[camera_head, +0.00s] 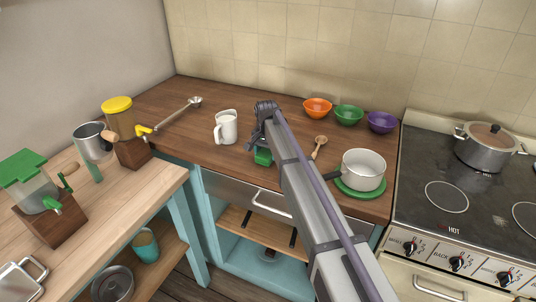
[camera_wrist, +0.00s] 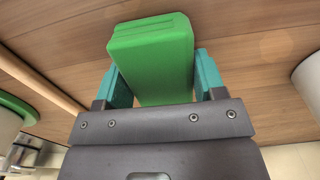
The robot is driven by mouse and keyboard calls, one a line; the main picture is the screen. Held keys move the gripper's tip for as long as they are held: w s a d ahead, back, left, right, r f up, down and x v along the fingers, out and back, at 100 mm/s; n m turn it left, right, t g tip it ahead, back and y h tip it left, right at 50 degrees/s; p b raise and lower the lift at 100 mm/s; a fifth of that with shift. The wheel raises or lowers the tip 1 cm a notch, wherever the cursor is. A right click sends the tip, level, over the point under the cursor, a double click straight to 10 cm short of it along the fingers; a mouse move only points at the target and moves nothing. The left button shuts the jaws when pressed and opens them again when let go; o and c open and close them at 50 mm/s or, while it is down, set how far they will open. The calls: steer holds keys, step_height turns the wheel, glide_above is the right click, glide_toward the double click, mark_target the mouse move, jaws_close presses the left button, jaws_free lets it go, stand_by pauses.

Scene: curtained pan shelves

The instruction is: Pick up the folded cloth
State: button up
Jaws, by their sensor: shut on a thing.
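The folded cloth (camera_wrist: 152,62) is a bright green block with fold lines along one edge. In the wrist view it sits between the two teal fingers of my gripper (camera_wrist: 156,78), which are shut on its sides. In the head view a small part of the cloth (camera_head: 263,157) shows under my gripper (camera_head: 262,147), near the front of the wooden counter. My arm hides most of that area. I cannot tell whether the cloth touches the counter.
A wooden spoon (camera_head: 319,147) and a white saucepan (camera_head: 363,168) on a green mat (camera_head: 361,190) are to the right. Orange (camera_head: 317,107), green (camera_head: 348,115) and purple (camera_head: 381,122) bowls stand behind.

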mark_target(267, 151)
steer(key=c, duration=0.4)
steer(key=shift+r, duration=0.1)
step_height(267, 151, up, 10)
steer(key=p, duration=1)
